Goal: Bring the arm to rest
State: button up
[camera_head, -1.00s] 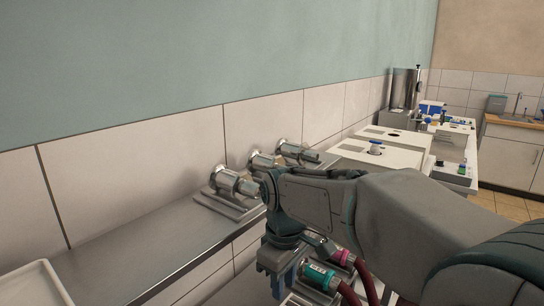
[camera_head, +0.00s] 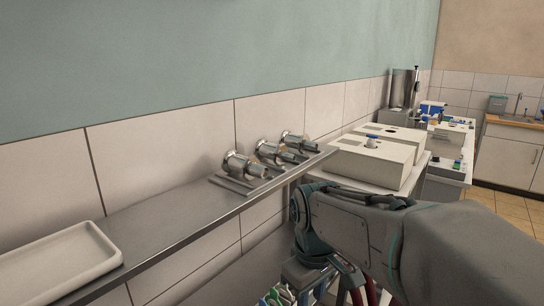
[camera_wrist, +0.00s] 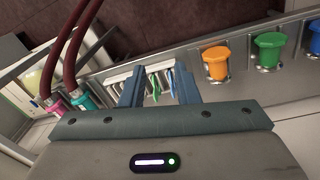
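My gripper (camera_wrist: 157,72) shows in the wrist view with its two blue fingers apart. Slim green and blue parts show between and beyond the fingers; I cannot tell that either finger touches them. In the head view my arm reaches in from the lower right, below the steel shelf (camera_head: 165,225), and its wrist hangs down near the bottom edge. The fingertips are hard to make out there.
Several metal fittings (camera_head: 245,166) sit on the shelf, with a white tray (camera_head: 60,258) at left. The wrist view shows an orange cap (camera_wrist: 217,62), a green cap (camera_wrist: 268,48), and pink (camera_wrist: 55,106) and teal (camera_wrist: 83,101) connectors on dark red hoses. White benches stand beyond.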

jog(key=s+d+f+m+t, duration=0.2)
jog(key=s+d+f+m, duration=0.2)
jog(key=s+d+m, duration=0.3)
jog(key=shift+s+d, duration=0.3)
jog(key=shift+s, duration=0.95)
